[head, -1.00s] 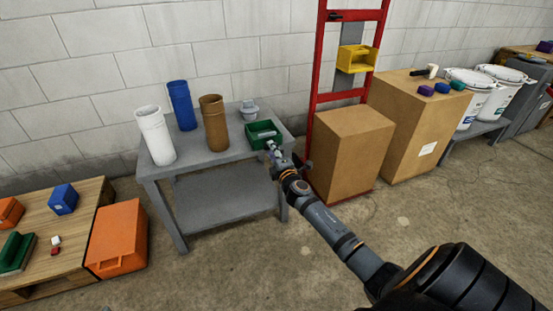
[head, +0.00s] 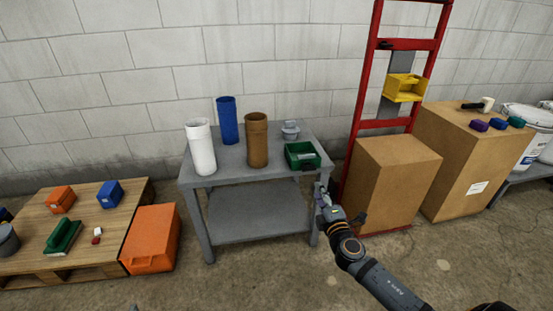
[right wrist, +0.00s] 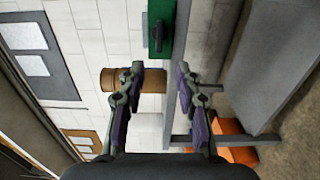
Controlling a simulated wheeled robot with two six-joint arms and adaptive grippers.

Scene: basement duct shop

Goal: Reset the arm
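My right gripper (head: 322,192) is at the front right corner of the grey table, just below and right of the green bin (head: 302,155). In the right wrist view my right gripper (right wrist: 158,75) has its two fingers spread apart with nothing between them. The green bin also shows beyond the fingers there (right wrist: 182,25), with a dark item in it. My left gripper is not in view.
The grey table (head: 222,178) also bears a white cylinder (head: 201,148), a blue one (head: 227,122), a brown one (head: 257,142) and a small grey item (head: 290,131). A red hand truck (head: 361,110) with a cardboard box (head: 390,182) stands right. Floor in front is clear.

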